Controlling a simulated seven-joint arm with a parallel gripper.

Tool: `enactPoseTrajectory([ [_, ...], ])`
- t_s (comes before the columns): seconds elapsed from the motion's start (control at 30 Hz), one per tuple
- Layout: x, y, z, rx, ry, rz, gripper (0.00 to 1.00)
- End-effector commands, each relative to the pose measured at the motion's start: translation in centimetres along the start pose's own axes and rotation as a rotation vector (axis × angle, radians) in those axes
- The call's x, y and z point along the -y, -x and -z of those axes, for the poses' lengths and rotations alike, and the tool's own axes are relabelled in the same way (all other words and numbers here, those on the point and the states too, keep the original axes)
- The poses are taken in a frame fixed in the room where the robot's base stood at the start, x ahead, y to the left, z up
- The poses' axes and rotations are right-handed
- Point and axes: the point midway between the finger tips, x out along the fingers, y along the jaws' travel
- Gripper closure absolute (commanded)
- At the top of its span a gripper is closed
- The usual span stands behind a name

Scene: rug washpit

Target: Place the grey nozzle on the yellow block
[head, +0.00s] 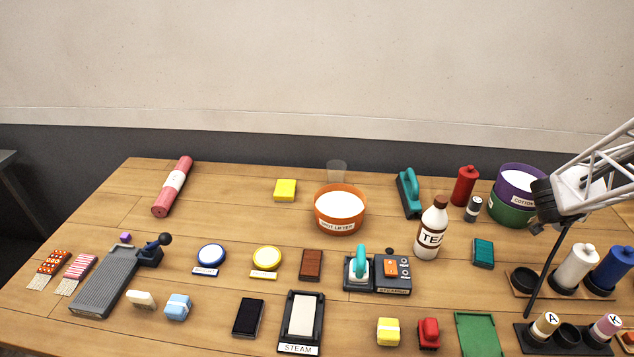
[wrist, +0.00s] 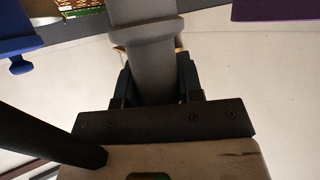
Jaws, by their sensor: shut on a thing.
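A plain yellow block (head: 285,190) lies flat near the back of the table, left of the orange bowl, with nothing on its top. My gripper (head: 538,222) is above the right side of the table, well to the right of the block. In the wrist view my gripper (wrist: 158,85) is shut on the grey nozzle (wrist: 147,55), a grey tube with a wider collar. The nozzle's far end runs out of that view at the top. In the head view the nozzle cannot be made out clearly against my gripper.
The orange bowl (head: 341,212), a teal brush (head: 408,193), a tea bottle (head: 432,228), a red bottle (head: 465,186) and stacked purple and green tubs (head: 513,207) stand between my gripper and the block. Another yellow block with a pale band (head: 388,332) lies at the front.

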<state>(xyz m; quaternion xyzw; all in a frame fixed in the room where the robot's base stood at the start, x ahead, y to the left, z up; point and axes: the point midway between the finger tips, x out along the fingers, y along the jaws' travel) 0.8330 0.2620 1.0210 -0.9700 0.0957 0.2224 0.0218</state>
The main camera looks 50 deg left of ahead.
Motion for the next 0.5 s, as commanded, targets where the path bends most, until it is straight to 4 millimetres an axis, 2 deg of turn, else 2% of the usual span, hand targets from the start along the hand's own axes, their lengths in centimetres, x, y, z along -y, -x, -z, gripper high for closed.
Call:
enactPoseTrajectory([
  [0.4,0.0,2.6,5.3,-0.003,-0.003,0.001,0.91],
  [0.5,1.4,2.9,5.0,0.0,0.01,0.019,0.91],
])
